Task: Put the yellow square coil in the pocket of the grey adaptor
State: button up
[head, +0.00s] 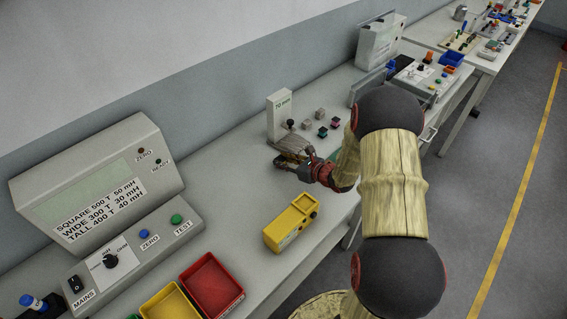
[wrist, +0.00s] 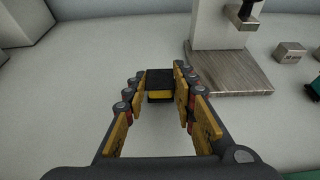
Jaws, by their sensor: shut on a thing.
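In the wrist view my gripper (wrist: 159,84) has its fingers on either side of a small block with a black top and a yellow front, which looks like the yellow square coil (wrist: 159,96). The fingers are shut on it. In the head view my gripper (head: 284,162) is low over the bench, in front of the 70 mm stand, and the coil cannot be made out there. Small grey blocks stand right of the stand, one also in the wrist view (wrist: 291,52). I cannot tell whether any of them is the grey adaptor.
The 70 mm stand (head: 279,116) has a metal base plate (wrist: 230,76), right of my fingers in the wrist view. A yellow box (head: 285,229), a red bin (head: 212,283) and a grey coil tester (head: 95,185) stand nearer. Bench left of the stand is clear.

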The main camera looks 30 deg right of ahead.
jog(key=o, duration=1)
jog(key=shift+f, duration=0.2)
jog(key=shift+o, duration=0.6)
